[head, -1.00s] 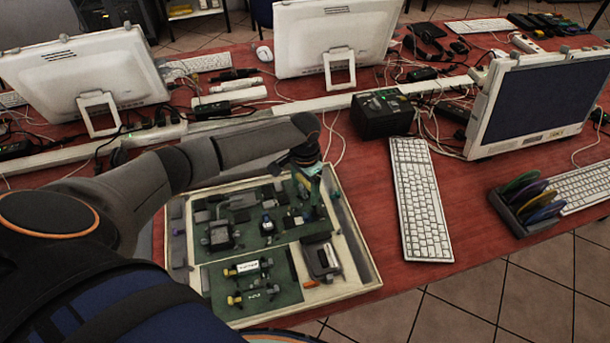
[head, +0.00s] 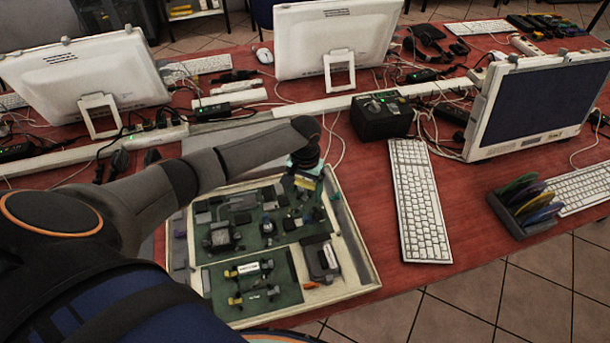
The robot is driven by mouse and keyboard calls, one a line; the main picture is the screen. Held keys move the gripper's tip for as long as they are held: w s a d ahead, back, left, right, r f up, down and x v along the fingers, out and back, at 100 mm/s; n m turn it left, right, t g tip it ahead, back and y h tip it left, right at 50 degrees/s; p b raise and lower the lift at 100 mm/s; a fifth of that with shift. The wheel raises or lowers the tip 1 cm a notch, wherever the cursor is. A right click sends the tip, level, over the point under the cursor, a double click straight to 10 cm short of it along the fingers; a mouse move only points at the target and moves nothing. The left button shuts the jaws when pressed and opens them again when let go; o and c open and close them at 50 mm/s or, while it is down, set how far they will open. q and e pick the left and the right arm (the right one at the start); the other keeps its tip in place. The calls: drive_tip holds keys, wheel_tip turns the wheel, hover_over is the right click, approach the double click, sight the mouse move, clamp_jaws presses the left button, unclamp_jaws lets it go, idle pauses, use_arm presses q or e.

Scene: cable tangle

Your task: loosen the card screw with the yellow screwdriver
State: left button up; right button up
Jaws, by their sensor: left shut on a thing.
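My left gripper (head: 305,178) is over the back right part of a shallow cream tray (head: 362,272) that holds a green circuit board (head: 273,222). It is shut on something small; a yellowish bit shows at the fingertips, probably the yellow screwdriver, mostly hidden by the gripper. Several dark parts stand on the board. A smaller green board (head: 222,283) lies in the front compartment, with two dark parts that have yellow ends and white labels. I cannot make out which piece is the card screw. My right gripper is not in view.
A white keyboard (head: 420,205) lies right of the tray, and a black box (head: 381,117) stands behind it. Monitors (head: 330,40) and loose cables fill the back. A rack of coloured discs (head: 524,207) stands at the right. Red table shows between tray and keyboard.

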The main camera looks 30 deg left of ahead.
sight(305, 182)
use_arm(q)
drive_tip(key=shift+n, duration=0.9)
drive_tip(key=shift+d+n, duration=0.1)
drive_tip(key=shift+n, duration=1.1)
drive_tip(key=n, duration=0.3)
drive_tip(key=shift+r, duration=3.55)
drive_tip(key=shift+r, duration=0.1)
